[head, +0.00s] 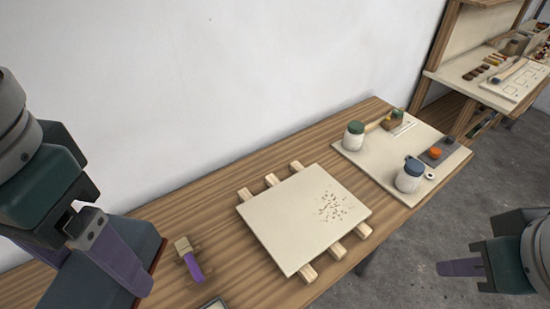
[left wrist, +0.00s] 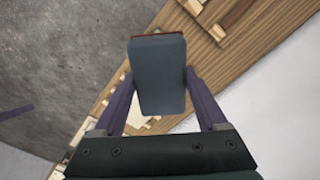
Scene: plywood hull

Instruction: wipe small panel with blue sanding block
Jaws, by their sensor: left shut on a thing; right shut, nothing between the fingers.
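The small panel (head: 275,222) is a pale square board lying flat on wooden strips on the bench, with a patch of brown specks on its right part. My left gripper (head: 92,262) is shut on the blue sanding block (head: 82,288), a dark blue-grey block with a reddish-brown edge, at the lower left, apart from the panel. In the left wrist view the block (left wrist: 158,75) sits between the two purple fingers. My right gripper (head: 460,267) is shut and empty at the right, beyond the bench's front edge.
A purple-handled brush (head: 192,265) lies between the block and the panel. A white wall (head: 200,90) stands behind the bench.

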